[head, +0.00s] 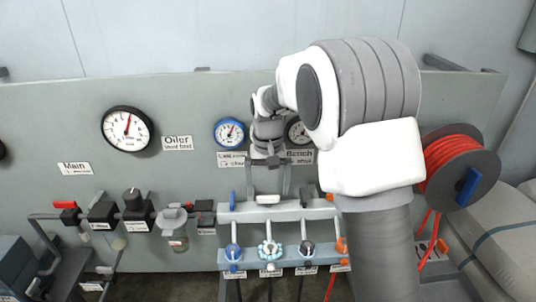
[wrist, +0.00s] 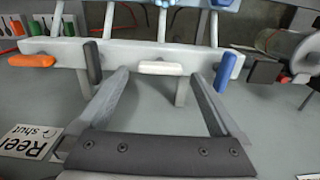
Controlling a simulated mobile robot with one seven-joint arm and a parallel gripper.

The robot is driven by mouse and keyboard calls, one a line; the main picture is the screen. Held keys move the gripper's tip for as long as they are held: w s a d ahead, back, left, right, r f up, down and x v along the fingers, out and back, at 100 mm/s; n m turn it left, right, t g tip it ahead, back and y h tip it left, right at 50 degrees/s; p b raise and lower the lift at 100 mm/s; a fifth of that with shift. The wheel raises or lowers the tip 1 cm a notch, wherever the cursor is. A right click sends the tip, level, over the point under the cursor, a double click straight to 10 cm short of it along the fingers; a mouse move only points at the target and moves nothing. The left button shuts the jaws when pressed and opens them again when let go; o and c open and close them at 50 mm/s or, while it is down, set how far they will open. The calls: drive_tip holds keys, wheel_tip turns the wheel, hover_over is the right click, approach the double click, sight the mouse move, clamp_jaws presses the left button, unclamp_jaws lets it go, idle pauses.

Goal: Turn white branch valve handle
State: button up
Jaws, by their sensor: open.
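The white branch valve handle (head: 268,199) lies crosswise along the grey manifold bar (head: 285,212) in the head view. It also shows in the wrist view (wrist: 160,68), lying level on the bar. My gripper (head: 269,191) is open, pointing down at the bar. In the wrist view its two fingers (wrist: 159,77) stand apart, one toward each end of the white handle, with the handle between and slightly beyond the tips. I see no clear contact; the exact gap in depth cannot be told.
An orange handle (wrist: 32,61) lies level farther left. A red hose reel (head: 458,168) hangs at the right.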

sight(268, 196)
wheel_tip(268, 196, up, 15)
drive_tip(key=shift+p, duration=0.35)
drive_tip(key=s+d+r+t, duration=0.1)
drive_tip(key=s+d+r, duration=0.15)
drive_tip(key=s, duration=0.45)
drive_tip(key=s+d+r+t, duration=0.2)
drive_tip(key=s+d, duration=0.2)
drive_tip(key=s, duration=0.3)
drive_tip(key=s+d+f+t, duration=0.1)
drive_tip(key=s+d+f, duration=0.1)
drive_tip(key=s, duration=0.5)
drive_tip(key=s+d+f+t, duration=0.1)
drive_tip(key=s+d+f, duration=0.1)
drive_tip(key=s, duration=0.4)
drive_tip(key=shift+s+f+t, duration=0.3)
drive_tip(key=shift+s+f, duration=0.1)
drive_tip(key=shift+f, duration=0.25)
